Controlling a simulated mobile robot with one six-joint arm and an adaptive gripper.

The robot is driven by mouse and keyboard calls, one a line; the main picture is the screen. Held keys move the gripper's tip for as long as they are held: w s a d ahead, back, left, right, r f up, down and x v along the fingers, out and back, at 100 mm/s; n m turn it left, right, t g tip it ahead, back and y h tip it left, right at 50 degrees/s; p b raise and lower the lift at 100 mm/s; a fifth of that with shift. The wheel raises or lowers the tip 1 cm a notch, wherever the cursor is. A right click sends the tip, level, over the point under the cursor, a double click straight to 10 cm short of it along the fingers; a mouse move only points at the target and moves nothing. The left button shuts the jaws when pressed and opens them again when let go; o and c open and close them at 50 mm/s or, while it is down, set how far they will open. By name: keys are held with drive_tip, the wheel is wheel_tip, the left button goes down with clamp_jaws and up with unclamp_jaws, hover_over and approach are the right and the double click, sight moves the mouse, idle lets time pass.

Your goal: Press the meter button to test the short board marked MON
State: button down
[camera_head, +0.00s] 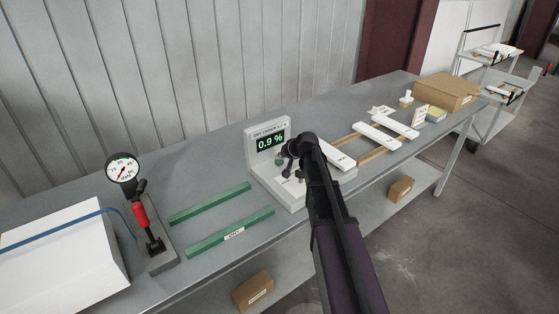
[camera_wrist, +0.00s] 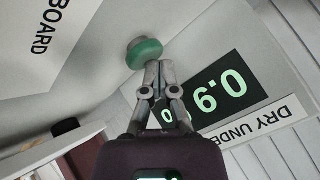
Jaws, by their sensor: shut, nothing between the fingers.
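The meter (camera_head: 256,163) stands on the bench with its display (camera_head: 270,142) lit at 0.9 %. The display also shows in the wrist view (camera_wrist: 222,92), beside a label starting "DRY UNDE". The green meter button (camera_wrist: 145,53) is just ahead of my gripper (camera_wrist: 152,66). The fingers are shut and empty, with their tips at the button's edge; I cannot tell if they touch. A white board (camera_head: 337,154) lies at the meter, partly hidden by my arm. Two more white boards (camera_head: 378,137) (camera_head: 396,125) lie farther right. I cannot read MON on any board.
Wooden strips (camera_head: 372,155) support the two right boards. Two green strips (camera_head: 210,203) (camera_head: 215,239) lie left of the meter. A dial gauge with a red handle (camera_head: 140,214) and a white block (camera_head: 65,262) stand farther left. A cardboard box (camera_head: 448,91) sits at the far right end.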

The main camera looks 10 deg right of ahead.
sight(280, 162)
drive_tip(key=shift+r+p, duration=0.8)
drive_tip(key=shift+r, duration=0.1)
drive_tip(key=shift+r+p, duration=2.5)
drive_tip(key=shift+p, duration=0.05)
drive_tip(key=shift+s, duration=0.1)
drive_tip(key=s+a+f+n+g+h, duration=0.1)
drive_tip(key=s+f+g, duration=0.1)
drive_tip(key=s, duration=0.8)
drive_tip(key=s+a+f+n+g+h, duration=0.1)
drive_tip(key=s+a+g+h, duration=0.1)
drive_tip(key=s, duration=0.9)
drive_tip(key=s+a+f+n+g+h, duration=0.1)
drive_tip(key=s+g, duration=0.3)
drive_tip(key=s, duration=0.6)
drive_tip(key=shift+s+a+f, duration=0.3)
drive_tip(key=shift+a+f, duration=0.35)
drive_tip(key=shift+f, duration=0.2)
